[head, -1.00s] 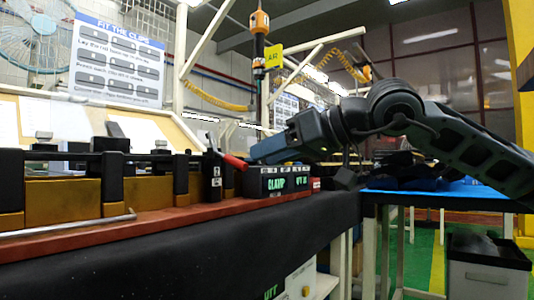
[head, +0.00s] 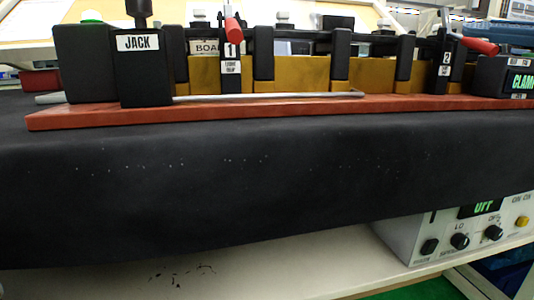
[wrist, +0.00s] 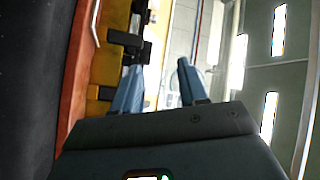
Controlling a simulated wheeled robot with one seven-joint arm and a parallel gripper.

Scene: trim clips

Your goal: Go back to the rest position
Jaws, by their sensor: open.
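My gripper (wrist: 157,72) shows in the wrist view with its two blue fingers spread apart and nothing between them. The fingers point along the fixture, with the gold blocks and black posts of the fixture beside the left finger. In the head view only a blue-grey piece shows at the upper right edge, above the second red lever; I cannot tell for sure whether it is my gripper. Most of my arm is outside the head view.
A red-brown fixture board (head: 300,110) lies on the black-covered bench (head: 230,180). It carries a JACK block (head: 143,72), gold blocks, red levers (head: 478,46) and a CLAMP box (head: 518,83). A control unit (head: 455,240) sits on the shelf below. The bench front is clear.

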